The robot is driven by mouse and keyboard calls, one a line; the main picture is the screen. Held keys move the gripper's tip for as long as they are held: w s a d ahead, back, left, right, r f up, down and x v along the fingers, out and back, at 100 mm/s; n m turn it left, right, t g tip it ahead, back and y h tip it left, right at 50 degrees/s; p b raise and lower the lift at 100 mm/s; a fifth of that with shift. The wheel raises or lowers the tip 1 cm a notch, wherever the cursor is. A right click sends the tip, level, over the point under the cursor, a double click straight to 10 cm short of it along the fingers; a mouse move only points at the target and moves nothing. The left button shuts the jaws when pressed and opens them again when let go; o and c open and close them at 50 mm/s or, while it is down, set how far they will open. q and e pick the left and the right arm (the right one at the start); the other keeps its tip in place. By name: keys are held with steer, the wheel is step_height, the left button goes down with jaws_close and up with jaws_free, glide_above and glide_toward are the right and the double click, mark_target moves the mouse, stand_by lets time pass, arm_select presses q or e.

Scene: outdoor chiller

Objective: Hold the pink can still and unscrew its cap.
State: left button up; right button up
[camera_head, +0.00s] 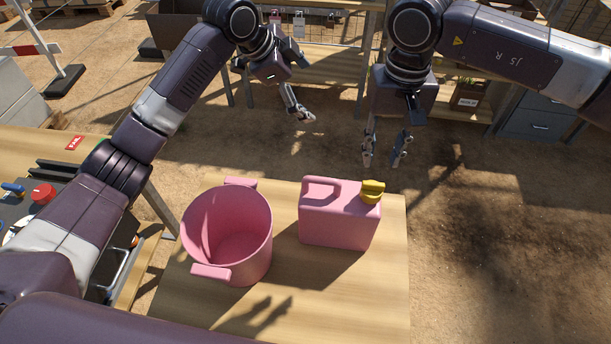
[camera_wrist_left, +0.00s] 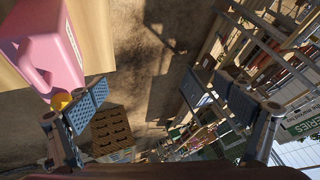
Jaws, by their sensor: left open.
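The pink can (camera_head: 336,225) stands upright on the wooden table, with a moulded handle on top. Its yellow cap (camera_head: 372,191) sits at the top right corner. In the left wrist view the can (camera_wrist_left: 48,48) is at the upper left, and its cap (camera_wrist_left: 61,101) is partly hidden behind a finger. My left gripper (camera_head: 299,100) is open and empty, beyond the table's far edge and above the can. My right gripper (camera_head: 385,154) points down with its fingers apart and empty, beyond the cap. Neither gripper touches the can.
A pink bucket (camera_head: 232,238) with two side grips stands left of the can on the table (camera_head: 340,300). A bench with tools, including a red knob (camera_head: 43,194), is at the left. Shelving and blue drawers (camera_head: 540,122) stand at the back. Bare ground lies to the right.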

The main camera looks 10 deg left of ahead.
arm_select(q)
steer(key=s+d+f+m+g+y, duration=0.25)
steer(key=s+d+f, duration=0.25)
steer(key=s, duration=0.3)
steer(key=m+g+y, duration=0.1)
steer(key=g+y, duration=0.1)
steer(key=g, duration=0.1)
glide_above(305, 197)
steer(key=w, duration=0.3)
steer(key=f, duration=0.5)
steer(key=shift+s+f, duration=0.25)
steer(key=shift+f, duration=0.1)
steer(key=shift+y, duration=0.25)
steer(key=f, duration=0.8)
steer(key=shift+s+a+f, duration=0.1)
steer(key=shift+s, duration=0.15)
steer(key=c, duration=2.2)
